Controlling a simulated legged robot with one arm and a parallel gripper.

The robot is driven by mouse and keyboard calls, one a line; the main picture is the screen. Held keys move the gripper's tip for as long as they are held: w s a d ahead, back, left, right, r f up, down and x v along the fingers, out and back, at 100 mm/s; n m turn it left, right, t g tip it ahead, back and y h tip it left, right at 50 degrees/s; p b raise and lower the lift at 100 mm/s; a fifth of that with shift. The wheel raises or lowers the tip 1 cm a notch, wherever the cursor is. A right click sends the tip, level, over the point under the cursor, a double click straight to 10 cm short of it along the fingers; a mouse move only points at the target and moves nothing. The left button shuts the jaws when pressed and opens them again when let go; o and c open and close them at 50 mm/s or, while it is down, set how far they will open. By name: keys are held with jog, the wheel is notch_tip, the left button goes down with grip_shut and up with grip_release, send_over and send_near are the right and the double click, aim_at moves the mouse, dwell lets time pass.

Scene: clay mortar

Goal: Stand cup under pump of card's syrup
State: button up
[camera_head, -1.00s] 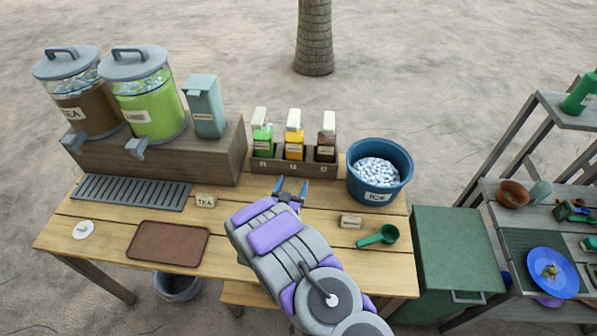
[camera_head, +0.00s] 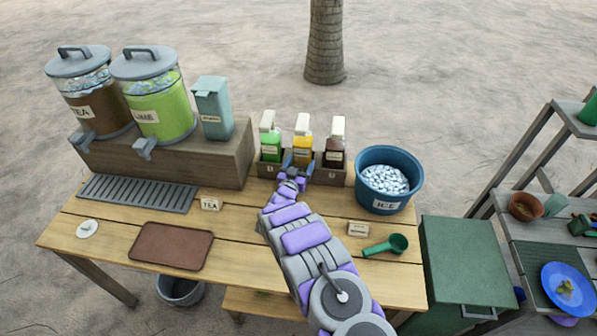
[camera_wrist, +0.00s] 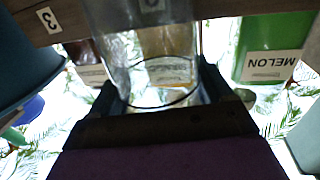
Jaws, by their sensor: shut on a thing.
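My gripper (camera_head: 294,166) is at the front of the syrup rack (camera_head: 331,178), near its middle. In the wrist view my gripper (camera_wrist: 158,92) is shut on a clear cup (camera_wrist: 150,60), with a finger on each side. The cup barely shows in the head view. Three syrup bottles with white pump tops stand in the rack: green (camera_head: 270,147), orange (camera_head: 303,150) and brown (camera_head: 336,153). The wrist view shows the green one labelled MELON (camera_wrist: 272,45), with the orange one behind the cup. A small card (camera_head: 358,228) lies on the table; its writing is unreadable.
A blue ice bucket (camera_head: 389,205) stands right of the rack. A wooden block (camera_head: 165,165) with tea and lime dispensers is on the left.

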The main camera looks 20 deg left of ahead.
aim_at(302, 166)
jog(key=f, duration=0.3)
jog(key=shift+d+b, duration=0.35)
jog(key=shift+b, duration=0.05)
jog(key=shift+a, duration=0.3)
jog(key=o, duration=1.2)
jog(key=shift+a+f, duration=0.1)
jog(key=shift+s+d, duration=0.1)
jog(key=shift+d, duration=0.1)
jog(key=shift+s+d+p, duration=0.15)
jog(key=shift+s+p, duration=0.45)
jog(key=shift+s, duration=2.4)
jog(key=shift+s+d+p, duration=0.15)
jog(key=shift+s+p, duration=0.4)
jog(key=shift+s, duration=2.4)
